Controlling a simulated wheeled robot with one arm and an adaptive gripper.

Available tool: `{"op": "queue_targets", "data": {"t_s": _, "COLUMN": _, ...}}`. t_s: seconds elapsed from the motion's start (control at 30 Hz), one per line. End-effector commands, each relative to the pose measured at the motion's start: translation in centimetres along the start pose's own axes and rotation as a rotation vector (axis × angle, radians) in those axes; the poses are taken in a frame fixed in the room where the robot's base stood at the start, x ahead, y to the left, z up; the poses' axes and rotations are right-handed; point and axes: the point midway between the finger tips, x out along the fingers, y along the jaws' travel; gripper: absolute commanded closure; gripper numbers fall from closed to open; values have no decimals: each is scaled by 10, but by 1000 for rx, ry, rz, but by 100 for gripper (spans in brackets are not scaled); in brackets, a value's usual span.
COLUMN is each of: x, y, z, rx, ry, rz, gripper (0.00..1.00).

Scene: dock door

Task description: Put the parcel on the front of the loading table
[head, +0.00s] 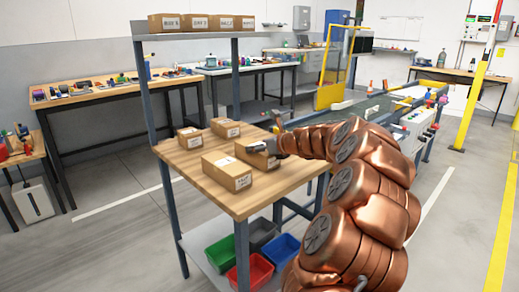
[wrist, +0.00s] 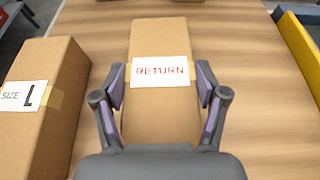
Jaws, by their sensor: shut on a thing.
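My gripper (head: 277,147) is shut on a brown cardboard parcel with a white label reading RETURN (wrist: 160,71). In the wrist view the gripper's fingers (wrist: 160,100) press on the parcel's two sides. In the head view the parcel (head: 258,158) is partly hidden by my gripper, over the right part of a wooden tabletop (head: 250,203). It is upright and at or close to the top; I cannot tell if it touches. A larger box marked SIZE L (wrist: 40,105) stands to its left, also seen in the head view (head: 227,174).
Two smaller boxes (head: 190,138) (head: 226,128) stand farther back on the tabletop. A raised shelf (head: 200,34) with several boxes spans its back. Coloured bins (head: 222,253) sit on the lower shelf. A conveyor (head: 365,108) runs behind my arm.

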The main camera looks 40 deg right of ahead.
Motion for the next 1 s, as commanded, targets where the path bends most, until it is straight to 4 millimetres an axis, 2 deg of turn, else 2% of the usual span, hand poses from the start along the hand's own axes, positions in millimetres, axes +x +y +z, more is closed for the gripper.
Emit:
{"op": "queue_targets", "data": {"t_s": 0.27, "x": 0, "y": 0, "z": 0, "rx": 1, "ry": -1, "rz": -1, "gripper": 76}}
{"op": "queue_targets", "data": {"t_s": 0.3, "x": 0, "y": -1, "z": -1, "rx": 0, "ry": -1, "rz": -2, "gripper": 25}}
{"op": "queue_targets", "data": {"t_s": 0.5, "x": 0, "y": -1, "z": -1, "rx": 0, "ry": -1, "rz": -2, "gripper": 4}}
{"op": "queue_targets", "data": {"t_s": 0.93, "x": -1, "y": -1, "z": 1, "rx": -1, "ry": 0, "rz": -2, "gripper": 3}}
{"op": "queue_targets", "data": {"t_s": 1.0, "x": -8, "y": -1, "z": 2, "rx": 0, "ry": -1, "rz": -3, "gripper": 3}}
